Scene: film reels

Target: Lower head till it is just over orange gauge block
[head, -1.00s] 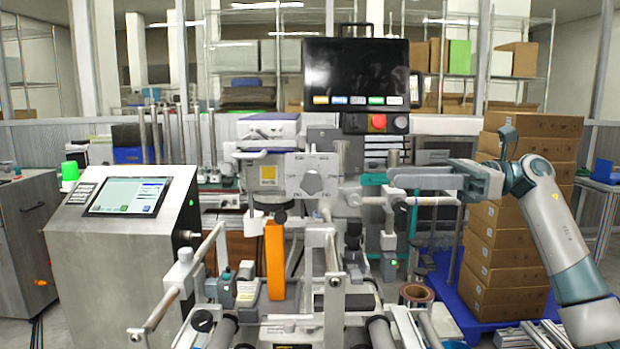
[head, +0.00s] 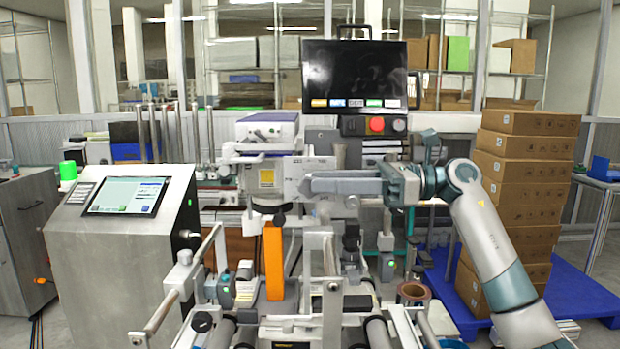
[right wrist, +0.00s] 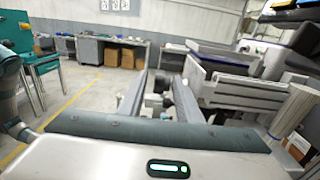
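The orange gauge block (head: 274,260) stands upright left of centre in the head view. The head (head: 250,177), a pale unit with a yellow label, is above it; a dark round part shows close over the block's top. I cannot tell whether they touch. My right gripper (head: 310,185) reaches in from the right, level with the head, its fingertips over the grey plate where the dial knob was visible. The knob is now hidden behind it. In the right wrist view the gripper's two fingers (right wrist: 158,85) are apart, with nothing clearly held. My left gripper is not in view.
A black monitor (head: 355,75) with a red button (head: 376,124) stands above the machine. A steel console (head: 120,240) is at left. Rails and rollers fill the front. Stacked cartons (head: 515,200) stand on a blue pallet (head: 575,290) at right.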

